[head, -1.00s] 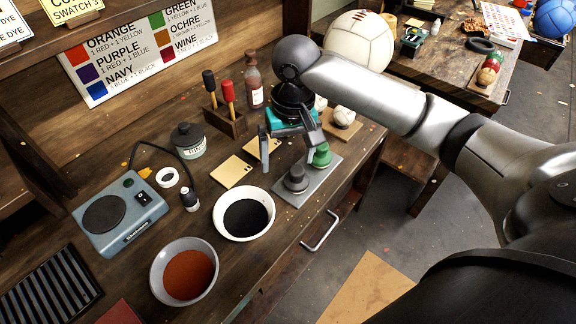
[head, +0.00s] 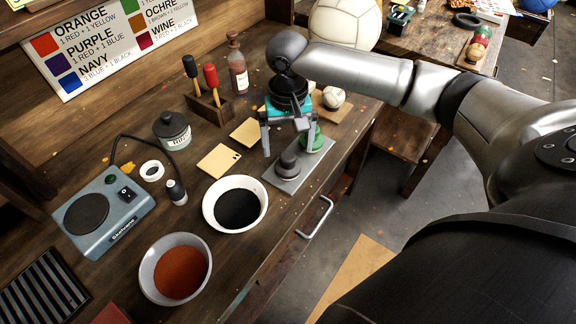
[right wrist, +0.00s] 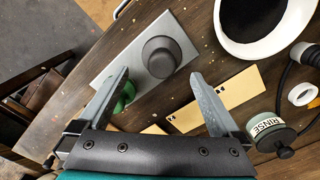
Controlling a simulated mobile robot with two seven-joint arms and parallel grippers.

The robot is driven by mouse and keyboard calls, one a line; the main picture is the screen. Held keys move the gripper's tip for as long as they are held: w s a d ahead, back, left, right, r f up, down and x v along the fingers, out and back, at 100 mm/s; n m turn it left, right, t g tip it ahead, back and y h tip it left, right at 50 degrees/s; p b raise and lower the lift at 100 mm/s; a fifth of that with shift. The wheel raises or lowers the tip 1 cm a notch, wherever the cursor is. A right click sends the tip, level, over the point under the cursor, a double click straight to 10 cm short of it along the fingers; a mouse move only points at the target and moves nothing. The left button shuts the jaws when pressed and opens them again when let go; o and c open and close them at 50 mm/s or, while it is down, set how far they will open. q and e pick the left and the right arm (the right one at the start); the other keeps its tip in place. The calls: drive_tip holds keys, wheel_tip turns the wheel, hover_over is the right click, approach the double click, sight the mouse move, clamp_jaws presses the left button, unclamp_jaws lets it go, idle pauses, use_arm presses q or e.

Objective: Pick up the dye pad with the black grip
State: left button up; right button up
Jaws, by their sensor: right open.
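The dye pad with the black grip (head: 288,163) is a dark round knob on a grey metal plate (head: 283,180). In the right wrist view the knob (right wrist: 161,55) shows just beyond and between my fingertips. A second pad with a green grip (head: 313,140) stands on the same plate; it is partly hidden behind one finger in the wrist view (right wrist: 125,97). My right gripper (head: 284,146) is open and empty above the plate, fingers pointing down, close behind the black-grip pad. In the wrist view the open jaws (right wrist: 160,77) hold nothing. My left gripper is not seen.
A white bowl of black dye (head: 207,208) is left of the plate, with a bowl of rust dye (head: 145,278) nearer. Swatch cards (head: 219,158), a rinse jar (head: 172,130) and a tool stand (head: 210,108) are behind.

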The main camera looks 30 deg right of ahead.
sight(288, 155)
drive_tip(key=f, duration=0.1)
drive_tip(key=f+b, duration=0.1)
drive_tip(key=f, duration=0.1)
drive_tip(key=s+f, duration=0.1)
drive_tip(key=f, duration=0.1)
drive_tip(key=shift+a+f, duration=0.1)
drive_tip(key=shift+a, duration=0.15)
drive_tip(key=c, duration=1.3)
wheel_tip(288, 155, up, 20)
drive_tip(key=p, duration=0.4)
